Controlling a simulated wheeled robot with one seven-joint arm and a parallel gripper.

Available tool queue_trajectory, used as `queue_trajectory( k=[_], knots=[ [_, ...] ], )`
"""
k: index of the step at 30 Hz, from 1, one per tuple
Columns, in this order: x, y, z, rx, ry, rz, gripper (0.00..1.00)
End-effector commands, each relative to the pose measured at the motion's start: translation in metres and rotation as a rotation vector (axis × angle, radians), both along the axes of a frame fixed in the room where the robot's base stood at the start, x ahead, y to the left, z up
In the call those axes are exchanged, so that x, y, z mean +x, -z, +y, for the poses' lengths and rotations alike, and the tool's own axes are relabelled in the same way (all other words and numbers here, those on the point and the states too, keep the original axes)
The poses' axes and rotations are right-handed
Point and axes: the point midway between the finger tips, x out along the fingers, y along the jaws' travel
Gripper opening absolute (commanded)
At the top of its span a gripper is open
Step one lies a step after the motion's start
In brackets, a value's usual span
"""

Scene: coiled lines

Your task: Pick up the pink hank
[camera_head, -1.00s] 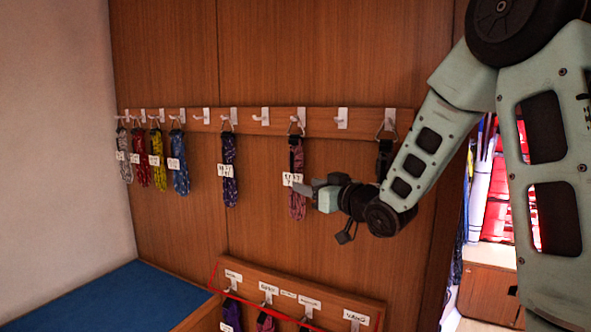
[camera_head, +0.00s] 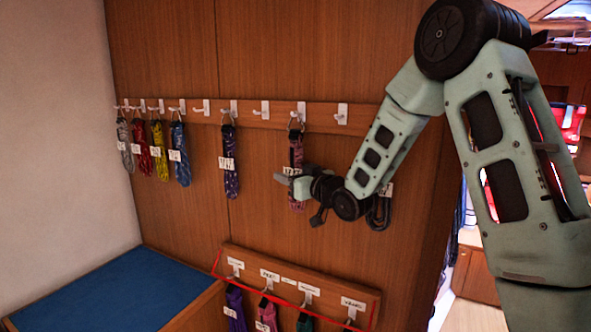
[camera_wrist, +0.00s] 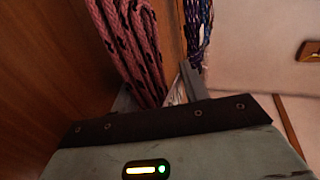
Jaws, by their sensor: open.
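The pink hank (camera_head: 296,153), with dark flecks and a white tag, hangs from a hook on the upper rail. My gripper (camera_head: 288,182) is at its lower half and hides part of it and of its tag. In the wrist view the pink hank (camera_wrist: 135,45) runs down towards the jaws. My gripper (camera_wrist: 158,92) is open there, with one finger on each side of the hank's lower visible part. I cannot tell whether either finger touches it. The hank's lower end is hidden behind the gripper body.
A black hank (camera_head: 379,212) hangs behind my arm at right. A lower rail (camera_head: 325,290) holds several hanks below. A blue-topped bench (camera_head: 110,290) stands at left.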

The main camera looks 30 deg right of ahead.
Motion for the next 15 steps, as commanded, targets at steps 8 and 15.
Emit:
queue_trajectory(
  k=[8,15],
  knots=[
    [-0.0002,-0.0004,0.0,0.0,0.0,-0.001,0.1],
    [-0.0003,-0.001,-0.0002,-0.001,0.0,-0.002,0.1]
  ],
)
